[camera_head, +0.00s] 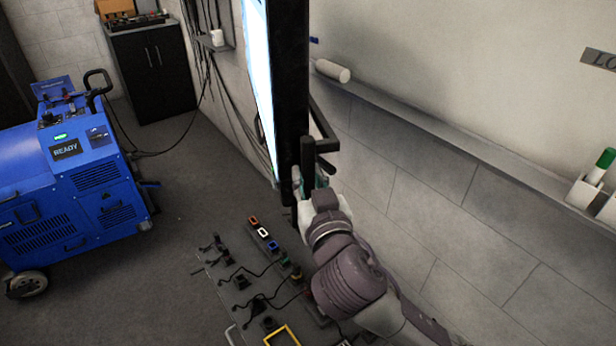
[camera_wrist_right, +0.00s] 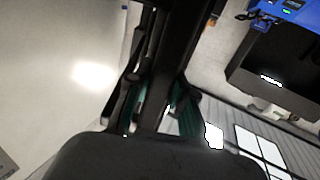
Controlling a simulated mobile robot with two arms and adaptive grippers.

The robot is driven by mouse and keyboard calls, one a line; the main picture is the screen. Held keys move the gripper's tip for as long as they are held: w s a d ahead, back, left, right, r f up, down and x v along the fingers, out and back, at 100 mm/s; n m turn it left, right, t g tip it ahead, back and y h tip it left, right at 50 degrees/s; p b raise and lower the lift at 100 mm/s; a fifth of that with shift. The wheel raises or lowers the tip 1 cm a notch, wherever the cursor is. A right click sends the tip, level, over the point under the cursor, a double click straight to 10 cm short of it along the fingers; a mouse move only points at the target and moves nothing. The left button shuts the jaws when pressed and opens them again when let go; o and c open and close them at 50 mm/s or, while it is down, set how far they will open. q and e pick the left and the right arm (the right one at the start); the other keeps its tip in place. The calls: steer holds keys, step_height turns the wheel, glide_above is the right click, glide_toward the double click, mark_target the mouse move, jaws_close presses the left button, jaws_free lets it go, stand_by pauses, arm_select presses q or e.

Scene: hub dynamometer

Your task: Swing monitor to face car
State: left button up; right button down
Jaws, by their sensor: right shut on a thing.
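The monitor (camera_head: 289,80) is seen almost edge-on at the top middle of the head view. Its thick dark frame is upright and its bright screen (camera_head: 258,75) faces left. A black vertical handle (camera_head: 307,153) sits at the lower right of the frame. My right gripper (camera_head: 312,182) reaches up from the lower right and is shut on this handle. In the right wrist view the black bar (camera_wrist_right: 178,45) runs between the two fingers (camera_wrist_right: 155,100). The fingertips are partly hidden in the head view. My left gripper is not in view. No car shows clearly.
A blue wheeled machine with a READY display (camera_head: 85,190) stands at left. A black cabinet (camera_head: 150,70) stands behind it. A wall ledge (camera_head: 430,125) runs along the right, with a white tray (camera_head: 585,190) on it. Connectors and cables (camera_head: 265,290) lie below the gripper. Grey floor is open between.

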steer(key=shift+w+d+f, duration=0.15)
steer(key=shift+d, duration=0.25)
steer(key=w+d+y+p, duration=0.1)
steer(key=w+d, duration=0.1)
steer(key=d, duration=0.6)
steer(key=w+d+n+y+p, duration=0.1)
steer(key=w+d, duration=0.2)
steer(key=d, duration=0.5)
steer(key=shift+g, duration=0.3)
steer(key=shift+d, duration=0.1)
steer(key=c, duration=1)
jaws_free()
steer(key=shift+s, duration=0.1)
